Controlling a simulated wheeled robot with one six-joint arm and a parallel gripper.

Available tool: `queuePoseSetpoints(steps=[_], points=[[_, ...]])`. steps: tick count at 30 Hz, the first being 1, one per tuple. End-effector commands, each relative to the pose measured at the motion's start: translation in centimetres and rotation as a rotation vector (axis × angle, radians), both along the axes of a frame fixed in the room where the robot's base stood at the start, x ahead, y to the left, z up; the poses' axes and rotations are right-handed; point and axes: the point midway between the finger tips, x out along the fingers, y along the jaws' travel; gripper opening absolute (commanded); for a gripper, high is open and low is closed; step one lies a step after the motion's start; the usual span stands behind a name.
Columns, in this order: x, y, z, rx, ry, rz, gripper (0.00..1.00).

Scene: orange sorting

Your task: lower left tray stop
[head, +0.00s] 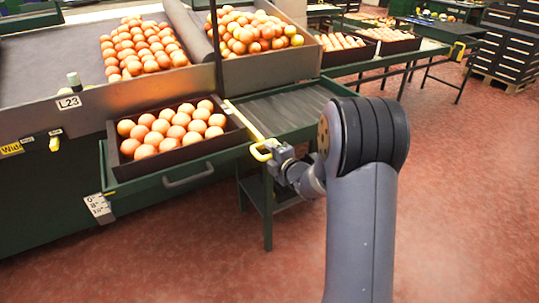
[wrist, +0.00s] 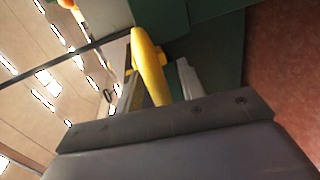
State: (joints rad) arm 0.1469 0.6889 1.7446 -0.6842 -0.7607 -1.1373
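The left tray stop is a yellow bar (head: 244,121) with a looped yellow handle (head: 261,151) at its near end. It lies slanting along the right side of the crate of oranges and looks raised. My gripper (head: 276,157) is at the handle, just right of and below it. In the wrist view the yellow handle (wrist: 149,66) stands up between my gripper's two grey fingers (wrist: 158,88). A dark gap shows between the handle and the right finger, so my gripper looks open around it. The left finger is partly hidden.
A dark crate of oranges (head: 118,160) sits on the green shelf left of the stop. An empty dark roller bed (head: 285,108) lies right of it. Bins of oranges (head: 262,66) stand behind. A green table leg (head: 267,212) stands below. Red floor is clear to the right.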

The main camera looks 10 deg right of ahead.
Motion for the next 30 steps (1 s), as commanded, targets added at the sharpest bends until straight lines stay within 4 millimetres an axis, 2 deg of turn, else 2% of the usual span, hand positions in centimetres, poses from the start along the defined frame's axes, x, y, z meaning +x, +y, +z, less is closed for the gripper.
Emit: queuePoseSetpoints(steps=[11,25,30], points=[[0.59,0.18,-0.11,0.001,0.0,-0.001,0.38],[0.57,0.18,-0.11,0.001,0.0,-0.001,0.0],[0.56,0.17,-0.12,0.0,0.001,-0.001,0.0]])
